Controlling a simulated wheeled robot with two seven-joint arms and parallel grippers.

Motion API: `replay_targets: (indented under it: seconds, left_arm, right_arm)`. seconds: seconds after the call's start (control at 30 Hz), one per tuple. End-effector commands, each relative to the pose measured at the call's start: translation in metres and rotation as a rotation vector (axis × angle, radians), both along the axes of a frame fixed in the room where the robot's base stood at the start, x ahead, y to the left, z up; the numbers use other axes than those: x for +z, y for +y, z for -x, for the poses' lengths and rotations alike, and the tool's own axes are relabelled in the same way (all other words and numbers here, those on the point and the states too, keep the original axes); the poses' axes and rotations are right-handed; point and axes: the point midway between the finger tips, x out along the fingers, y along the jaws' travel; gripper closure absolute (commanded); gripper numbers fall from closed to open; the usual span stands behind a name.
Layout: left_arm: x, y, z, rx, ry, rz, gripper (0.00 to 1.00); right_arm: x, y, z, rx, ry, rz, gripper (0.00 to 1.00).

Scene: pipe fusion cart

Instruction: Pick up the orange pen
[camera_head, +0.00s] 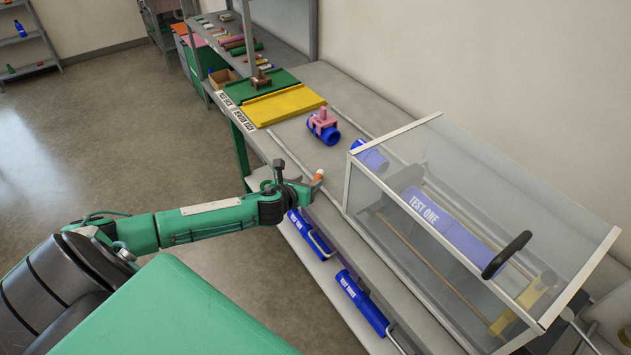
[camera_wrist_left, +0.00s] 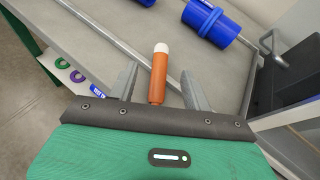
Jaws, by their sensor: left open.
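The orange pen (camera_wrist_left: 158,76), with a white cap end, shows in the left wrist view between the two fingers of my left gripper (camera_wrist_left: 158,88). There are gaps on both sides of it, so the open fingers do not touch it. In the head view the pen (camera_head: 318,176) shows small at the tip of my left gripper (camera_head: 308,186), above the grey bench's near edge. From these views I cannot tell whether the pen stands on the bench surface. My right gripper is not in view.
A clear-walled case (camera_head: 480,225) with a blue "TEST ONE" cylinder stands right on the bench. A blue pipe with a pink clamp (camera_head: 324,126) lies behind the pen. A metal rail runs along the bench. Blue cylinders (camera_head: 362,302) sit on the lower shelf. Yellow (camera_head: 283,104) and green mats lie farther back.

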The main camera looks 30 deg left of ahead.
Motion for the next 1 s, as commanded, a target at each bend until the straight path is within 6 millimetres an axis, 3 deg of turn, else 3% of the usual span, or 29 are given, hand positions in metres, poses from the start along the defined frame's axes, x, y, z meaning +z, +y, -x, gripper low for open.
replay_targets:
  seconds: [0.17,0.5,0.87,1.0]
  left_arm:
    - [-0.002,0.000,-0.009,0.002,0.000,0.001,0.51]
    - [-0.016,0.002,-0.044,0.002,0.000,0.001,0.51]
    - [-0.019,0.003,-0.050,0.000,0.000,0.001,0.51]
    - [-0.019,0.003,-0.050,0.001,0.000,0.001,0.76]
  right_arm:
    - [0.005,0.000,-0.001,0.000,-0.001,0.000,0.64]
    - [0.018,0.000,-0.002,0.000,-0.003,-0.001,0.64]
    - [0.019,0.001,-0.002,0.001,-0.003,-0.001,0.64]
    - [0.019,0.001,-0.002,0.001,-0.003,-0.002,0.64]
